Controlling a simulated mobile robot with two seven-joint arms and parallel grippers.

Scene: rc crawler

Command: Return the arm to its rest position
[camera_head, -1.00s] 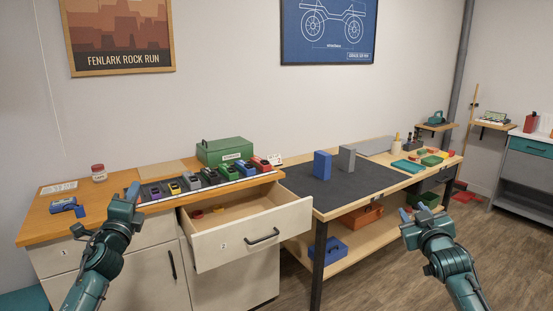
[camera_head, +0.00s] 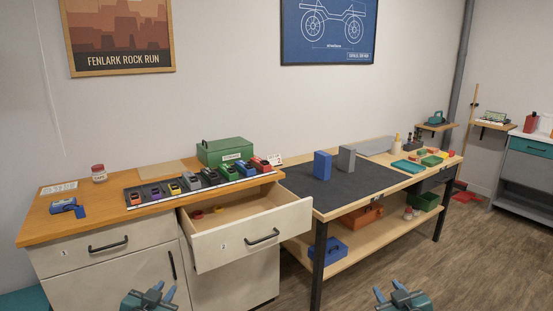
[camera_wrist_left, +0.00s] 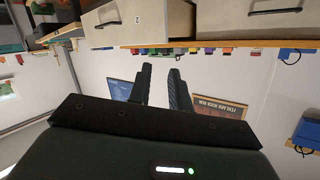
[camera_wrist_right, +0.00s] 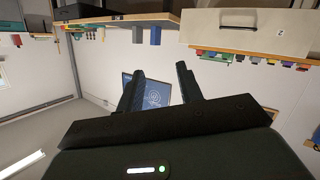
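My left gripper (camera_head: 164,290) is low at the bottom edge of the head view, in front of the cabinet and below the open drawer. In the left wrist view its two dark fingers (camera_wrist_left: 160,72) stand apart with nothing between them. My right gripper (camera_head: 389,290) is at the bottom edge of the head view, over the floor in front of the workbench. In the right wrist view its fingers (camera_wrist_right: 160,70) are also apart and empty. Both grippers are clear of the furniture. Most of both arms is out of view.
An open drawer (camera_head: 250,236) juts from the wooden-topped cabinet (camera_head: 100,222). Several small coloured cars (camera_head: 193,180) stand in a row on its top, near a green box (camera_head: 225,151). The workbench (camera_head: 340,206) carries blue and grey blocks. Floor (camera_head: 460,260) is free at right.

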